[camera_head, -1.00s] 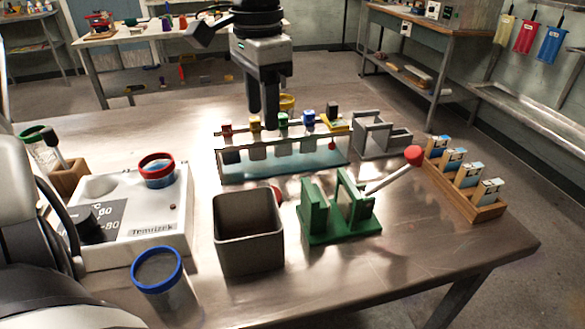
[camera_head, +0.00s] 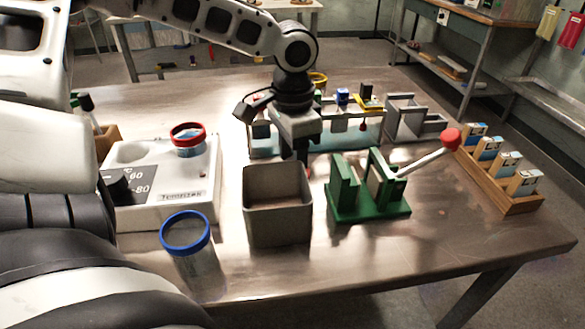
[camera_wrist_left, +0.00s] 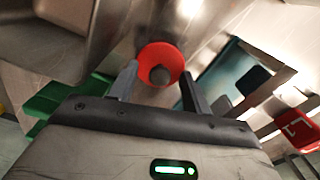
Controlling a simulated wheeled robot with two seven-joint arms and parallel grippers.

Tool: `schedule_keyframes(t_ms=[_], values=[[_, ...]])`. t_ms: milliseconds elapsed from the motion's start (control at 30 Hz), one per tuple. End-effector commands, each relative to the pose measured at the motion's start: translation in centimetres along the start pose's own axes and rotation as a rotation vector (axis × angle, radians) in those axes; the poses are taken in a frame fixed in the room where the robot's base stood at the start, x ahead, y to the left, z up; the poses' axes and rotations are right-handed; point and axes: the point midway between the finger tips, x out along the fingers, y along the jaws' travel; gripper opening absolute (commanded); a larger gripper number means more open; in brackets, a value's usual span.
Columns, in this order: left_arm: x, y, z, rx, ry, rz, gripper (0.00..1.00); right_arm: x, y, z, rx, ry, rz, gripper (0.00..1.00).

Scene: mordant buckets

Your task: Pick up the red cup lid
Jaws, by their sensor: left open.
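The red cup lid (camera_wrist_left: 149,53) is a round red disc with a dark grey knob. In the left wrist view it lies on the metal table, framed between my left gripper's fingertips (camera_wrist_left: 160,71). The fingers are open, one on each side of it; I cannot tell whether they touch it. A clear cup with a red rim (camera_head: 188,138) sits on the white device. My right gripper is not in view.
The grey bin (camera_head: 277,216) stands in front of my left gripper, the green stand (camera_head: 345,195) with a red-knobbed lever to its right. The tube rack (camera_head: 355,136) is close behind. A blue-rimmed cup (camera_head: 190,262) stands front left; the white device (camera_head: 160,207) is left.

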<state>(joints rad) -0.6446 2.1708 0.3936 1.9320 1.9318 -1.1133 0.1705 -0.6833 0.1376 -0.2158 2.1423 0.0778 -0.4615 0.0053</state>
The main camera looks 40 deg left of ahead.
Motion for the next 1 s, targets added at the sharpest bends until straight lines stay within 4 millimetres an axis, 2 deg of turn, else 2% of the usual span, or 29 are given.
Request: schedule_keyframes(t_ms=[267, 300, 400, 467, 833, 1000], values=[[0.5, 0.0, 0.0, 0.002, 0.000, -0.001, 0.48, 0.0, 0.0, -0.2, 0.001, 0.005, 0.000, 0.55], [0.5, 0.0, 0.0, 0.002, 0.000, -0.001, 0.43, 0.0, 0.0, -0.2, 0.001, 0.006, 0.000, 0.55], [0.5, 0.0, 0.0, 0.001, 0.000, -0.001, 0.15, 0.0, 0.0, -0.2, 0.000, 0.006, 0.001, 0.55], [0.5, 0.0, 0.0, 0.001, 0.001, -0.001, 0.00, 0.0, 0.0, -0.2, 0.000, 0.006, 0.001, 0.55], [0.2, 0.0, -0.1, 0.001, 0.002, -0.002, 0.00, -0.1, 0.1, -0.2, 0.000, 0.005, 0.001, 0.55], [-1.3, -0.1, -0.1, 0.000, 0.004, -0.003, 0.00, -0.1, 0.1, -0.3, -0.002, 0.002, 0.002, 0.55]])
